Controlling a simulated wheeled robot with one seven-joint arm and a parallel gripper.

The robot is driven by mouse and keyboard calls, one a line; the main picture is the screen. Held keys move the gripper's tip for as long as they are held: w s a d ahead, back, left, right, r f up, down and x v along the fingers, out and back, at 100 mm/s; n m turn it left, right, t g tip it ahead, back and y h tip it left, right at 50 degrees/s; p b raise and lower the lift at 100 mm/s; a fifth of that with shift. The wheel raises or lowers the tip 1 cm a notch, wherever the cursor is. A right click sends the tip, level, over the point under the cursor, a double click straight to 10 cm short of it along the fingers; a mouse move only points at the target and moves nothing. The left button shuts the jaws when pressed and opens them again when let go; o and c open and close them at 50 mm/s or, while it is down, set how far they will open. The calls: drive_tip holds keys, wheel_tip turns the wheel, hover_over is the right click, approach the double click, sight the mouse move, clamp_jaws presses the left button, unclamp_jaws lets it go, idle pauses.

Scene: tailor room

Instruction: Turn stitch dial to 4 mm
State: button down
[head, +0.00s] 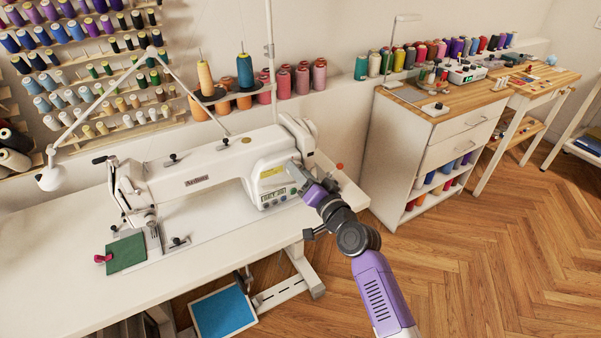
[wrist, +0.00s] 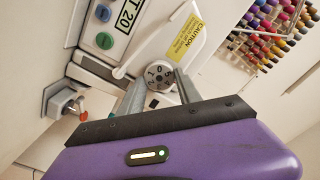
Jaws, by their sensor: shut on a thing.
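The white sewing machine (head: 225,172) stands on the white table in the head view. Its stitch dial (wrist: 159,73) is a small round grey knob with dark numerals around its face, seen in the wrist view beside a yellow caution label (wrist: 186,38). The numerals near the upper left look like 2, 1 and 0; the pointer or index mark cannot be made out. My gripper (wrist: 159,86) has one finger on each side of the dial and is shut on it. In the head view my gripper (head: 298,174) is at the machine's right end and hides the dial.
A red-tipped part (wrist: 82,115) sticks out lower left. Green fabric (head: 126,251) lies under the needle. A drawer cabinet (head: 440,150) stands to the right, with open floor in front.

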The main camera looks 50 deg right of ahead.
drive_tip(key=c, duration=0.8)
unclamp_jaws()
drive_tip(key=shift+c, duration=0.2)
drive_tip(key=b+v, duration=0.1)
drive_tip(key=v, duration=0.7)
drive_tip(key=shift+d+r, duration=0.1)
